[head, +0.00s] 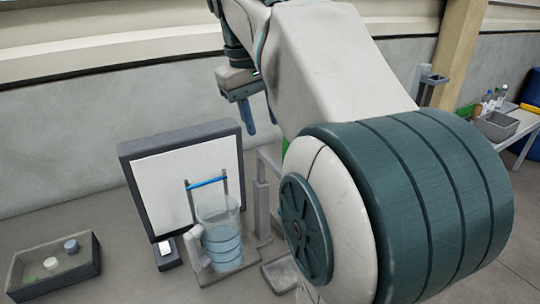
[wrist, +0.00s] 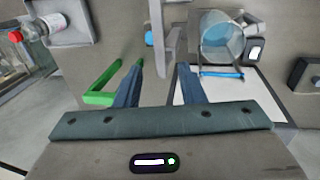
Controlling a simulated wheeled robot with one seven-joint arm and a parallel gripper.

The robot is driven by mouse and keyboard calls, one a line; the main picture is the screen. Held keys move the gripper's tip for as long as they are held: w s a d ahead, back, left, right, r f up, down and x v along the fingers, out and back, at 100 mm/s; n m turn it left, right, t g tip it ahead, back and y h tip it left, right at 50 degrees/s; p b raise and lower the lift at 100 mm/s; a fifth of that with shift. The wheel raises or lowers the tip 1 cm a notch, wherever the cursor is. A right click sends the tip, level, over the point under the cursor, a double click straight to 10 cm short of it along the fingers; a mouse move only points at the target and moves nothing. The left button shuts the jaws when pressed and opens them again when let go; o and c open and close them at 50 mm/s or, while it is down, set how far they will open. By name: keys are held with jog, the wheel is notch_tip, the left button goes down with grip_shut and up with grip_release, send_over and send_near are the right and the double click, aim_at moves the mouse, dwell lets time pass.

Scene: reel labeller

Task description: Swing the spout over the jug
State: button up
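The clear jug (head: 222,236) with blue bands stands on the bench before a white panel, and it shows top right in the wrist view (wrist: 218,38). A blue bar (head: 207,183) on two thin posts stands over it. A grey upright (head: 262,212) stands just right of the jug. A green bent bar (wrist: 104,88) lies left in the wrist view; I cannot tell whether it is the spout. My gripper (wrist: 160,66) is open and empty, its blue fingers apart. In the head view my gripper (head: 260,118) is above and right of the panel. My arm hides much behind it.
The dark-framed white panel (head: 190,178) stands behind the jug. An open tray (head: 57,265) with small round pieces lies at lower left. A side table (head: 527,122) with a bin and bottles is far right. A red-capped bottle (wrist: 38,28) shows at the wrist view's upper left.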

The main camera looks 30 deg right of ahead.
jog(key=f, duration=0.3)
jog(key=d+f, duration=0.1)
jog(key=f, duration=0.2)
jog(key=d+f+b, duration=0.1)
jog(key=f, duration=0.2)
grip_shut()
